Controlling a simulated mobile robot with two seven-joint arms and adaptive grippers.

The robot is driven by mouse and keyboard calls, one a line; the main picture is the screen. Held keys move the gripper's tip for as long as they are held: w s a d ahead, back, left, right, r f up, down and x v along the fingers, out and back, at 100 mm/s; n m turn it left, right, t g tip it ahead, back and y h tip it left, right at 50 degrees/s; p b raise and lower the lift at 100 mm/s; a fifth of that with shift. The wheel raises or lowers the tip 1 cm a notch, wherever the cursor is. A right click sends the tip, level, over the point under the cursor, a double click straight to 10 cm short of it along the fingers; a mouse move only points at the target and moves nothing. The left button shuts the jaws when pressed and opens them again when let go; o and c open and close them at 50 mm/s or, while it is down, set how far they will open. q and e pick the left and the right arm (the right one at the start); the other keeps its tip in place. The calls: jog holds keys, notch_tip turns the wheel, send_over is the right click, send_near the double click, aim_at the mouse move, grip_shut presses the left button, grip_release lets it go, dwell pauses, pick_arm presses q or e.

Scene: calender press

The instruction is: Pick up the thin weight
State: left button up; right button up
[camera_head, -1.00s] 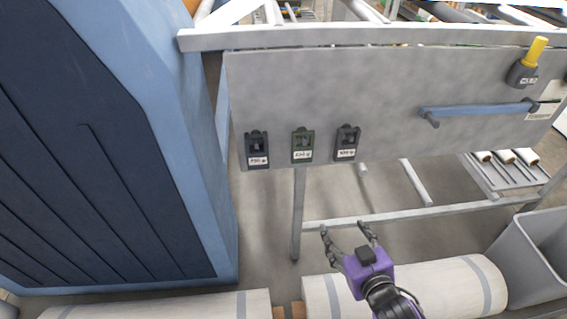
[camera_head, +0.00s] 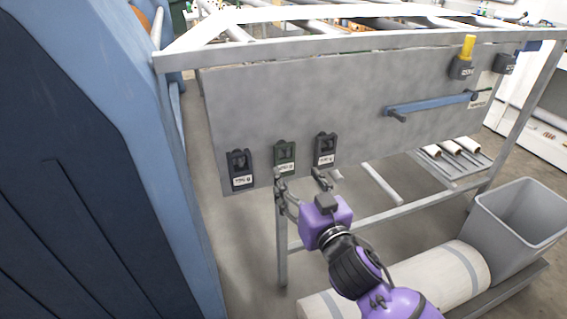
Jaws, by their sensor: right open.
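The label text is too small to read, and I cannot tell which, if any, is the thin weight. My right gripper (camera_head: 301,180) is open and empty, just below the green and right dark items in the picture. I cannot tell whether it touches anything. My left gripper is not in view.
A large blue cabinet (camera_head: 120,190) fills the left side. The panel carries a blue bar (camera_head: 430,104) and a yellow-handled item (camera_head: 467,48) in a dark holder.

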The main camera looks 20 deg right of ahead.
aim_at(285, 163)
jog(key=w, duration=0.5)
jog(key=shift+w+a, duration=0.25)
jog(key=shift+a, duration=0.1)
jog(key=shift+s, duration=0.1)
jog(key=shift+r, duration=0.1)
jog(key=c, duration=1.5)
